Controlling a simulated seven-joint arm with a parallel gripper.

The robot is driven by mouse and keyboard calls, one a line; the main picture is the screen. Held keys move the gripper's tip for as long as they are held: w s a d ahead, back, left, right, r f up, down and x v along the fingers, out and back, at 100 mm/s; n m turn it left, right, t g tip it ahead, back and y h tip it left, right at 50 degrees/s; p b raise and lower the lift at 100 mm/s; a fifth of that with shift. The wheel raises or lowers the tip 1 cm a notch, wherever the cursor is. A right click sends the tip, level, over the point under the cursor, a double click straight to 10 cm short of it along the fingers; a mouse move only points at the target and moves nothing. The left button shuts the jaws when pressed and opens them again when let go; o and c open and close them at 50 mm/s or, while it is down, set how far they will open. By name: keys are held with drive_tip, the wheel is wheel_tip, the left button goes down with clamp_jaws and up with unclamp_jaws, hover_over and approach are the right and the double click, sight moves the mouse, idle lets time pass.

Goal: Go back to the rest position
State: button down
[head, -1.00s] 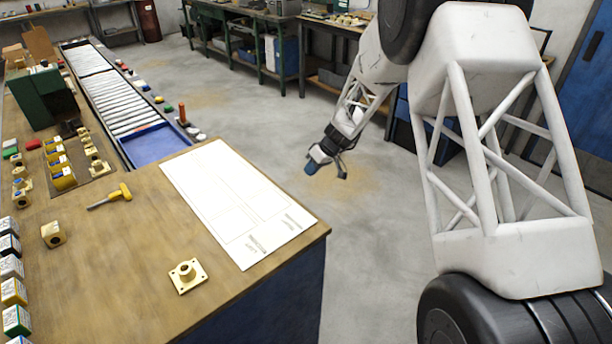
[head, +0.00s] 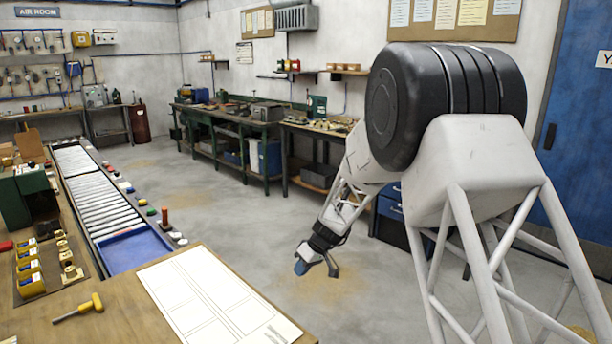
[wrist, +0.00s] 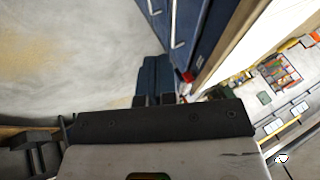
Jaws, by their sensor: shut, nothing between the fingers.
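My gripper (head: 316,266) hangs over the open floor, to the right of the workbench (head: 120,305) in the head view. It is clear of the bench and of everything on it. It carries nothing that I can see. In the wrist view the gripper's dark body fills the lower middle, and its blue fingertip part (wrist: 155,78) shows above it. My arm reaches down to it from the upper right.
On the bench lie a white sheet (head: 215,300), a yellow-handled tool (head: 80,308) and several brass parts (head: 66,262). A roller conveyor (head: 100,195) with a blue tray end runs along the left. Blue drawers (head: 391,205) stand behind my arm. The floor between is clear.

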drive_tip(key=s+d+r+m+h, duration=0.1)
drive_tip(key=s+d+r, duration=0.3)
drive_tip(key=s+r, duration=0.25)
drive_tip(key=s+d+r+m+t+h, duration=0.1)
drive_tip(key=s+d+r+m, duration=0.15)
drive_tip(key=s+r, duration=0.45)
drive_tip(key=s+d+r+m+h, duration=0.1)
drive_tip(key=s+d+r, duration=0.45)
drive_tip(key=s, duration=0.35)
drive_tip(key=s+d+r+m+h, duration=0.1)
drive_tip(key=s+d, duration=0.1)
drive_tip(key=s, duration=0.6)
drive_tip(key=s+d+r+m+t+h, duration=0.1)
drive_tip(key=s+d+m, duration=0.1)
drive_tip(key=s, duration=0.7)
drive_tip(key=s+d+r+m+t+h, duration=0.1)
drive_tip(key=s+d, duration=0.3)
drive_tip(key=s, duration=0.5)
drive_tip(key=shift+r+m+h, duration=0.3)
drive_tip(key=shift+r+m, duration=0.15)
drive_tip(key=shift+m, duration=0.1)
